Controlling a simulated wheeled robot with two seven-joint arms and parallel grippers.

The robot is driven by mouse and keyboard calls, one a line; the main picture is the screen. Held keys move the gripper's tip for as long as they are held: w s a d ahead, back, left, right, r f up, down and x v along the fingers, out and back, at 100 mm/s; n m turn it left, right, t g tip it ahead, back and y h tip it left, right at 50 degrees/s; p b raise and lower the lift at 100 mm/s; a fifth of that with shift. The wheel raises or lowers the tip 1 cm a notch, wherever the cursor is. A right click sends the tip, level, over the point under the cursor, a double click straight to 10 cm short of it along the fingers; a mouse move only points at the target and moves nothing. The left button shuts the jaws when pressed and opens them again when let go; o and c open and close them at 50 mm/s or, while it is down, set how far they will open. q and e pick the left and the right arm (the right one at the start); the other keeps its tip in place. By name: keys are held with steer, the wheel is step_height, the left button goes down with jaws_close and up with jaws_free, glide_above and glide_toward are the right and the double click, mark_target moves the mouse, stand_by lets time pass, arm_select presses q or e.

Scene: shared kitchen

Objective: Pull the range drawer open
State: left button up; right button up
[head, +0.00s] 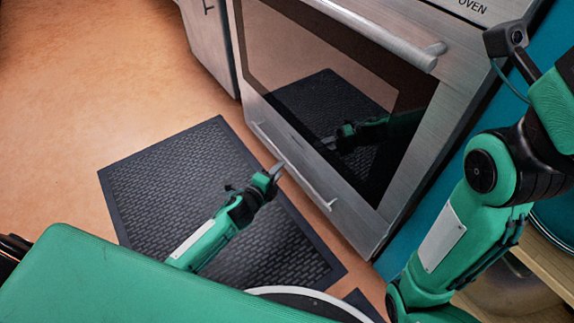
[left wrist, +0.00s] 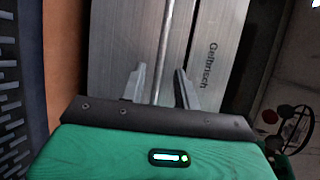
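The range drawer (head: 349,226) is the low steel front under the oven door, and it looks shut. Its long bar handle (head: 312,186) runs along the front. In the left wrist view the handle (left wrist: 164,45) is a thin bar on a brushed steel face marked "Gelbrisch". Contact with the drawer face cannot be told. My right gripper is out of view.
The oven door (head: 345,85) above is shut, with a thick handle (head: 375,32) across its top. A dark textured mat (head: 180,165) lies on the floor before the range. A grey cabinet (head: 208,40) stands to the left. Open floor (head: 75,110) lies left of the mat.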

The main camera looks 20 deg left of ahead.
mark_target(287, 161)
arm_select(q)
steer(key=b+x, duration=0.2)
steer(key=x, duration=0.4)
steer(key=shift+w, duration=0.15)
jaws_close()
